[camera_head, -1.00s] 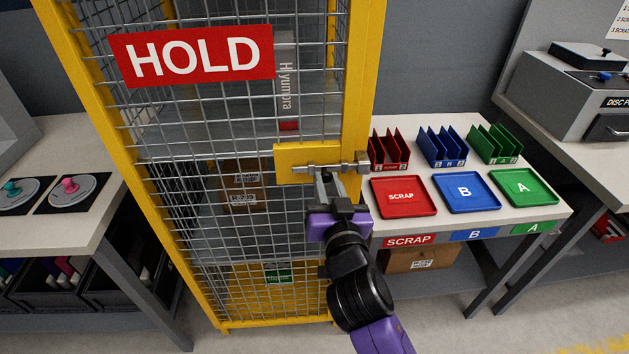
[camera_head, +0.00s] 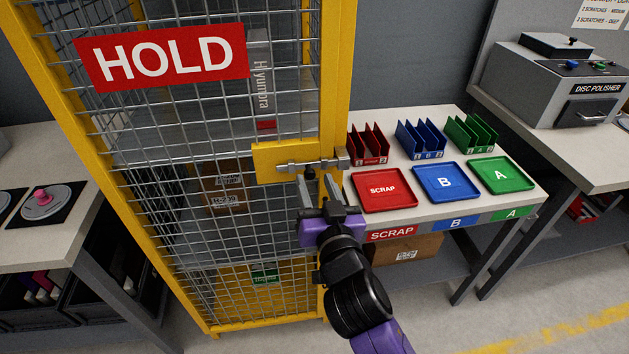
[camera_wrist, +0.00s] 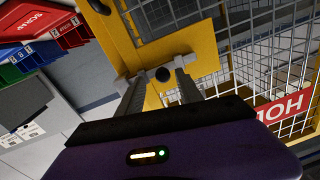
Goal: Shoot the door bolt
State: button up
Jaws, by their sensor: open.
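The caged door has a yellow plate (camera_head: 262,160) carrying a grey bolt (camera_head: 292,167). The bolt lies level, its right part at a grey bracket (camera_head: 341,160) on the yellow post. I cannot tell how deep it sits in the bracket. A dark round knob (camera_head: 311,174) hangs below the rod; the wrist view shows its round end (camera_wrist: 162,74). My gripper (camera_head: 318,183) is open just below the bolt, its fingers apart on either side of the knob. In the wrist view my gripper (camera_wrist: 157,88) has visible gaps beside the knob.
A red HOLD sign (camera_head: 162,55) is on the mesh. Right of the cage, a bench holds red (camera_head: 384,205), blue (camera_head: 447,196) and green (camera_head: 501,187) trays, with racks behind. A disc polisher (camera_head: 560,85) stands farther right. The left bench bears a disc stand (camera_head: 45,205).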

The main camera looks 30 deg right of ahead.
jog(key=b+v, duration=0.1)
jog(key=v, duration=0.5)
dwell(0.4)
jog(key=s+a+f+n+t+y, duration=0.1)
jog(key=s+a+n+t+y, duration=0.1)
jog(key=s+a+n+y, duration=0.5)
jog(key=s+d+f+g+h, duration=0.1)
jog(key=s+f, duration=0.1)
jog(key=s, duration=0.7)
jog(key=s+d+f+m+g, duration=0.1)
jog(key=s+d+f+g, duration=0.1)
jog(key=s, duration=0.6)
jog(key=s+d+f+m+g+h, duration=0.1)
jog(key=s+f, duration=0.3)
jog(key=s, duration=0.5)
jog(key=shift+s+d+g+h, duration=0.3)
jog(key=shift+d, duration=0.4)
